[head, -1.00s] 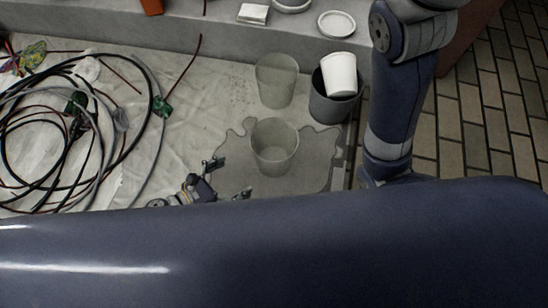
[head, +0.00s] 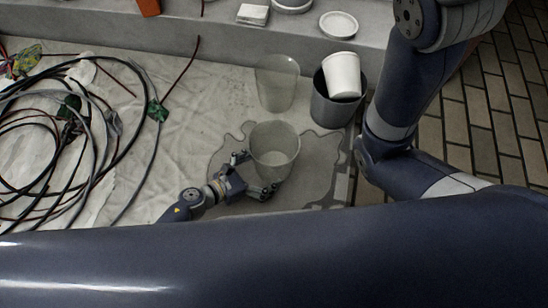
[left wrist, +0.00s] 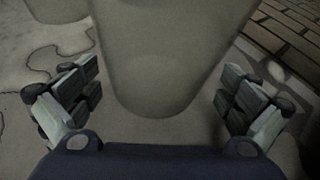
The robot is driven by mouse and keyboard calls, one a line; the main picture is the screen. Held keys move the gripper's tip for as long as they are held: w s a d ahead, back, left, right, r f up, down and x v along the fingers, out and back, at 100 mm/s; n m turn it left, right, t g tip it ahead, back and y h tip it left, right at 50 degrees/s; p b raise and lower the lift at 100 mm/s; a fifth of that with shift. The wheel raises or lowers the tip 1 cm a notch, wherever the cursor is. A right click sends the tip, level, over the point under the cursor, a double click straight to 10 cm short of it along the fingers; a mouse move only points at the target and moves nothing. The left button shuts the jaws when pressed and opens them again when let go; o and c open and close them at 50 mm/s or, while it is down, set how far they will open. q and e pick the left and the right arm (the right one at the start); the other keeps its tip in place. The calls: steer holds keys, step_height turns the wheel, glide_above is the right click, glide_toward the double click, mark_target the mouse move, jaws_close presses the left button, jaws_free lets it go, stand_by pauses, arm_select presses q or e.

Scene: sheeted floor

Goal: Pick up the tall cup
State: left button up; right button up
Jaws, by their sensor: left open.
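A tall translucent grey cup (head: 274,152) stands upright on the dark wet-looking patch of the floor sheet. A similar translucent cup (head: 277,82) stands just behind it, near the ledge. My left gripper (head: 259,174) is open at the front cup's lower left side, with one finger left of it and one in front. In the left wrist view the front cup (left wrist: 155,60) fills the middle, between the spread fingers (left wrist: 160,83); I see no clear contact. My right arm shows at the right, but its gripper is out of view.
A dark bucket (head: 331,111) with a white cup (head: 342,75) tilted in it stands behind right. Coiled cables (head: 60,135) lie at left. A grey ledge (head: 205,35) runs along the back, bearing a white dish (head: 338,24). Brick paving (head: 480,110) lies at right.

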arm_select(q)
steer(key=c, duration=0.9)
steer(key=shift+r, duration=0.1)
